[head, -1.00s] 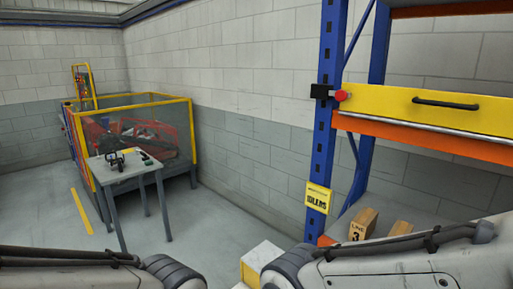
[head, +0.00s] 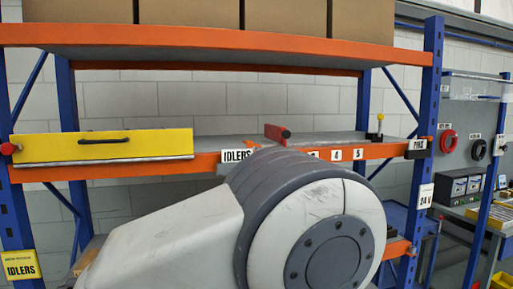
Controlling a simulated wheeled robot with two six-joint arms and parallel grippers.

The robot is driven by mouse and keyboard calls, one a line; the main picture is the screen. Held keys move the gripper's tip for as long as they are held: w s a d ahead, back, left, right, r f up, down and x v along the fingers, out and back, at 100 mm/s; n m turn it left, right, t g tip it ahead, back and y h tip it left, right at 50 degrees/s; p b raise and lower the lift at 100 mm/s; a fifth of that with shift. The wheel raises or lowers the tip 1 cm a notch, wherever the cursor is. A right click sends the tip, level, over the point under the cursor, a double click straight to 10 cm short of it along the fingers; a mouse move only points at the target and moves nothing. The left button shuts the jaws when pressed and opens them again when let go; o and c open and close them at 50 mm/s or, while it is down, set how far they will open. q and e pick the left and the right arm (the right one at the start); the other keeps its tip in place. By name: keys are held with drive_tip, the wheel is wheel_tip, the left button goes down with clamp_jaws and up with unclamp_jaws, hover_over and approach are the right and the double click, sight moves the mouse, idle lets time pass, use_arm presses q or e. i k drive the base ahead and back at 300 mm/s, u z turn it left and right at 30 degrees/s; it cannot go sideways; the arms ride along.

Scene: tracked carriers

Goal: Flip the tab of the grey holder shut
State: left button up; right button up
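I cannot make out a grey holder with a tab in the head view. Neither of my grippers is in view. A large white and grey link of my own arm fills the lower middle and hides what is behind it, including part of the shelf front.
An orange and blue rack (head: 210,38) spans the view, with cardboard boxes (head: 235,20) on top. A yellow panel with a black handle (head: 60,148) is at its left. A red part (head: 277,133) lies on the middle shelf. Coils (head: 449,140) hang on the grey board at right.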

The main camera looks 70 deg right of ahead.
sight(249, 143)
drive_tip(key=u, duration=0.4)
drive_tip(key=i, duration=0.7)
drive_tip(key=z, duration=2.75)
